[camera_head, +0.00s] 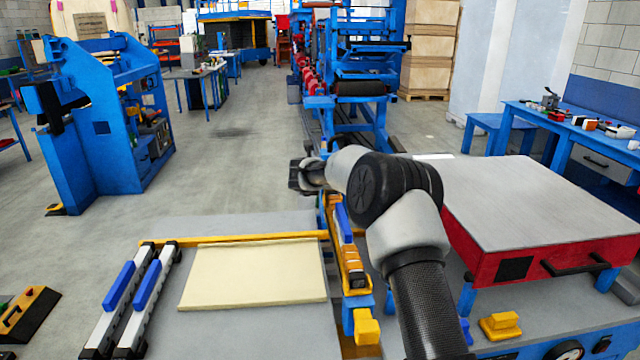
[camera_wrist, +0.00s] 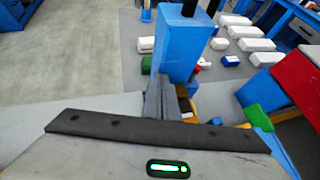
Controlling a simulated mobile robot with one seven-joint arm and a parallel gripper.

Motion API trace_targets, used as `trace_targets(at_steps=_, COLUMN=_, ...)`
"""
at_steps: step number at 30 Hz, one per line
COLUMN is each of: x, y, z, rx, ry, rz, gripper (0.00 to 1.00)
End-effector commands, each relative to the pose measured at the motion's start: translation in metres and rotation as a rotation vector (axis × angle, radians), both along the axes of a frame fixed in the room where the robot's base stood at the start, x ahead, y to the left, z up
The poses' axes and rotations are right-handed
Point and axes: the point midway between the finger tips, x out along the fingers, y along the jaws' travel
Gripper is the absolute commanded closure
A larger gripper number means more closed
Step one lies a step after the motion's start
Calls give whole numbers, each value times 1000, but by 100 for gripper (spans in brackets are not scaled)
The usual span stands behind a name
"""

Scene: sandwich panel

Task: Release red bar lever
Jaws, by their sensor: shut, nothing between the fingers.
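I cannot make out a red bar lever in either view; my arm hides part of the middle of the head view. My gripper (camera_head: 303,176) is at the far end of my arm, above the back edge of the work table, and its fingers are shut and empty. In the wrist view, the dark fingers (camera_wrist: 163,100) are close together in front of a blue post (camera_wrist: 188,42). An orange and blue clamp rail (camera_head: 350,250) lies nearer than the gripper in the head view.
A cream panel (camera_head: 255,272) lies on the table (camera_head: 215,335), left of the rail. Two white rails with blue blocks (camera_head: 120,285) stand at its left. A red box with a grey top (camera_head: 545,205) stands at right. Open floor (camera_head: 225,165) lies to the back left.

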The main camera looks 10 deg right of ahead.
Motion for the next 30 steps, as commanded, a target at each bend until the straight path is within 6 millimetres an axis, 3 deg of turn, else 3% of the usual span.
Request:
trace_targets(at_steps=6, x=-33, y=33, z=28, rx=-2, ry=-3, rz=2, gripper=100)
trace_targets(at_steps=12, x=-53, y=53, z=44, rx=-1, ry=-1, rz=1, gripper=100)
trace_targets(at_steps=27, x=-62, y=61, z=50, rx=0, ry=0, rz=0, gripper=100)
trace_targets(at_steps=30, x=-62, y=63, z=59, rx=-22, ry=-9, rz=27, gripper=100)
